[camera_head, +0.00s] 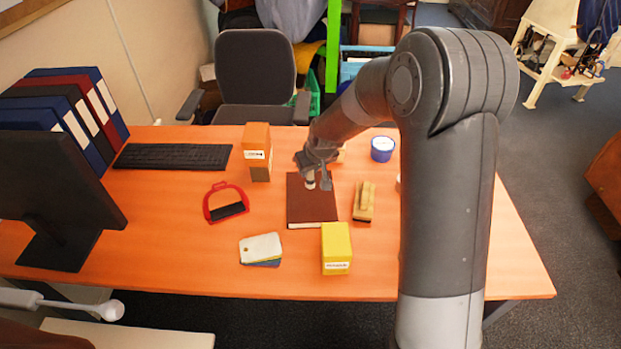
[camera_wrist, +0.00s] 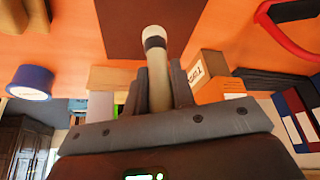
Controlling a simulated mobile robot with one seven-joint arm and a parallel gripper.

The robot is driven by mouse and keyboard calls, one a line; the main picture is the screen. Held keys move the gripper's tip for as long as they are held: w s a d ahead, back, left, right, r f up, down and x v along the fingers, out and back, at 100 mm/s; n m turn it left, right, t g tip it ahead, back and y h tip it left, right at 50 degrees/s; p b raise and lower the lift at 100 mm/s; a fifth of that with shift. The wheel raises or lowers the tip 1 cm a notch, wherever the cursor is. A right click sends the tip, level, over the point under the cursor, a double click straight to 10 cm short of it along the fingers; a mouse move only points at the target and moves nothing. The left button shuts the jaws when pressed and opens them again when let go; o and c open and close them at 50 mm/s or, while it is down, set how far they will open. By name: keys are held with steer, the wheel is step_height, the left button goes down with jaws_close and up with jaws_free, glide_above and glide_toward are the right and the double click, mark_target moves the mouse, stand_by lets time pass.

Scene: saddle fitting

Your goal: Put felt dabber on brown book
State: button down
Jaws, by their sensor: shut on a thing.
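The brown book (camera_head: 312,207) lies flat on the orange desk, and part of it shows at the top of the wrist view (camera_wrist: 150,22). My gripper (camera_head: 318,174) is over the far part of the book. In the wrist view my gripper (camera_wrist: 158,88) is shut on the felt dabber (camera_wrist: 155,65), a pale stick with a dark band and a white tip. The dabber's white tip shows just below my gripper in the head view (camera_head: 310,184). It points toward the book; I cannot tell whether it touches.
An orange box (camera_head: 257,140) stands left of the book, a wooden brush (camera_head: 364,202) right, and a yellow box (camera_head: 336,248) in front. A red-handled tool (camera_head: 227,203), sample cards (camera_head: 261,248) and a blue tub (camera_head: 382,148) lie around.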

mark_target(312, 176)
steer(key=shift+f, duration=1.95)
steer(key=shift+f, duration=0.15)
steer(key=c, duration=1.2)
jaws_free()
steer(key=s+d+r+m+h, duration=0.1)
steer(key=s+d+r, duration=0.35)
steer(key=r, duration=0.45)
steer(key=s+d+r, duration=0.3)
steer(key=s+r, duration=0.3)
steer(key=r, duration=0.4)
steer(key=s+d+r+m, duration=0.2)
steer(key=s+d+r, duration=0.2)
steer(key=s, duration=0.7)
steer(key=s+d+r+m+t+h, duration=0.1)
steer(key=s+d+r, duration=0.3)
steer(key=s, duration=0.7)
steer(key=shift+s+d+m, duration=0.3)
steer(key=shift+d+m, duration=0.5)
steer(key=shift+m, duration=0.1)
